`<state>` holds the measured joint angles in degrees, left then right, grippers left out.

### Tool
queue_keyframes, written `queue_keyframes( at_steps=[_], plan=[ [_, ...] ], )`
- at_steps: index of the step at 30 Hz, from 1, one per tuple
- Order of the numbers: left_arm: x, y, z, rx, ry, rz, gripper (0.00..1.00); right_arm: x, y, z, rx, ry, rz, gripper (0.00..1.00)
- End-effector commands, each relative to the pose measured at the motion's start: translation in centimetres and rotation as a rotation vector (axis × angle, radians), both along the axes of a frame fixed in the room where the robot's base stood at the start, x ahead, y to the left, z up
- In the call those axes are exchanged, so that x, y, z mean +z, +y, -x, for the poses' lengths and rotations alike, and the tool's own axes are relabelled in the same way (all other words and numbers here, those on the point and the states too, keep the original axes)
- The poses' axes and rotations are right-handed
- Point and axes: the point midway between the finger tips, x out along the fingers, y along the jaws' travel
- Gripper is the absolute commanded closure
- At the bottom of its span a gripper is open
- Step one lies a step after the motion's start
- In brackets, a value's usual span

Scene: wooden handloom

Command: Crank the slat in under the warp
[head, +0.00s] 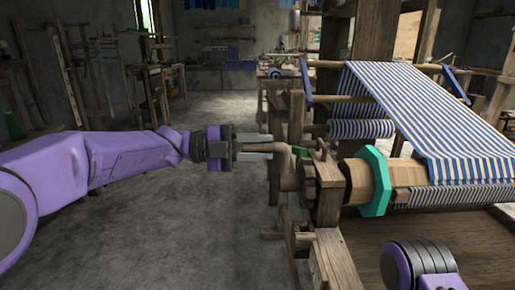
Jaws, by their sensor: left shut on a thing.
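My left gripper (258,147) reaches in from the left and is shut on the wooden crank handle (282,147) at the loom's left side. The handle lies level between its fingers. The pale wooden beam (362,180) carries a teal eight-sided flange (376,180) at its left end. The blue-and-white striped warp (420,110) slopes down to this beam and wraps it at the right. A pale wooden strip shows on the beam beside the cloth edge; I cannot tell whether it is the slat. My right gripper is out of view.
A second striped roll (362,129) sits behind. The floor (180,240) at the left is clear. Racks line the left wall.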

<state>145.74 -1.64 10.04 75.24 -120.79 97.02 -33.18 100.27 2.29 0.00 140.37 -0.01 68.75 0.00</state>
Motion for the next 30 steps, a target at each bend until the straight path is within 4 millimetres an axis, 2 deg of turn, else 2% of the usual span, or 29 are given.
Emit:
queue_keyframes(
  at_steps=[16,17,18,19,27,30],
  plan=[
    [-0.4,-0.2,0.2,-0.005,0.009,-0.003,1.0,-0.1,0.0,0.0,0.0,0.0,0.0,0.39],
    [-0.4,-0.2,0.2,-0.005,0.01,-0.003,0.66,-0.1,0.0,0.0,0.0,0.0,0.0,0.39],
    [-0.4,-0.2,0.2,-0.005,0.009,-0.003,0.53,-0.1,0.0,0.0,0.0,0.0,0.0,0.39],
    [-0.4,-0.1,0.1,-0.005,0.009,-0.002,0.47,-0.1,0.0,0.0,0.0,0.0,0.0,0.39],
    [-0.2,0.0,0.1,-0.002,0.005,-0.001,0.47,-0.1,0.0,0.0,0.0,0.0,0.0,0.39],
    [-0.1,0.9,0.0,-0.001,0.005,0.0,0.47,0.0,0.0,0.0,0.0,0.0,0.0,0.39]
  ],
)
